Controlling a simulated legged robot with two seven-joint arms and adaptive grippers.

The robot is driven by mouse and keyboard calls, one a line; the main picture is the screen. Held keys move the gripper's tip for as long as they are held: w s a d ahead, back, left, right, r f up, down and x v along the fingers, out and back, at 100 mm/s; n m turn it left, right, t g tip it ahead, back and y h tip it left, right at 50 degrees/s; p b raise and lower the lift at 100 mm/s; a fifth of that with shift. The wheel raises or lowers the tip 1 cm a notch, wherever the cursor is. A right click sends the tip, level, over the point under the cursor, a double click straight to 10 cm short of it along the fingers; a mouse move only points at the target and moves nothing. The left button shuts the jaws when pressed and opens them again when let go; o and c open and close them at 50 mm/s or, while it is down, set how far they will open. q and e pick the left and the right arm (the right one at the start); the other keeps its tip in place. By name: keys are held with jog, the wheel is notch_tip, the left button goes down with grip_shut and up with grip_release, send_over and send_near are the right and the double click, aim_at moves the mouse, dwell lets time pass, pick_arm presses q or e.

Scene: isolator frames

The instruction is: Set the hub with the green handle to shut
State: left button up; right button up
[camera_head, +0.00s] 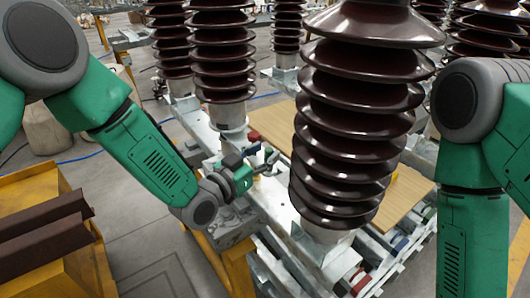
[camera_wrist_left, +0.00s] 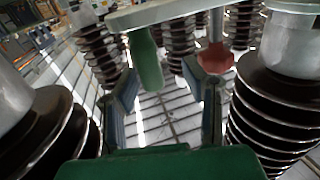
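The green handle (camera_wrist_left: 147,60) hangs below a pale metal bar in the left wrist view. It lies ahead of my left gripper (camera_wrist_left: 165,98), between the lines of its two fingers and closer to the left one. A red handle (camera_wrist_left: 216,58) hangs from the same bar, in front of the right finger. The fingers are apart with nothing between them. In the head view my left gripper (camera_head: 262,163) is at the metal frame beside the insulators, near the red handle (camera_head: 253,136). I cannot clearly tell the green handle from my green gripper there. My right gripper is out of view.
A large brown ribbed insulator (camera_head: 355,110) stands close to the right of my left gripper. Another insulator (camera_head: 222,50) stands behind it. A yellow stand with brown beams (camera_head: 45,235) is at left. A wooden board (camera_head: 405,195) lies at right.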

pick_arm(q)
jog(key=shift+w+d, duration=0.25)
jog(key=shift+d, duration=0.7)
jog(key=shift+a, duration=0.15)
grip_shut()
jog(key=shift+s+a, duration=0.1)
jog(key=shift+a, duration=0.3)
jog(key=shift+s+a+f+m+g+h, duration=0.1)
jog(key=shift+s+a+m+g+h, duration=0.35)
jog(key=shift+a+m+h, duration=0.2)
jog(key=s+a+m+g+h, duration=0.2)
jog(key=a+g, duration=0.4)
jog(key=a, duration=0.7)
jog(key=shift+a+m+h, duration=0.3)
jog(key=shift+m+h, duration=0.55)
jog(key=shift+m, duration=0.3)
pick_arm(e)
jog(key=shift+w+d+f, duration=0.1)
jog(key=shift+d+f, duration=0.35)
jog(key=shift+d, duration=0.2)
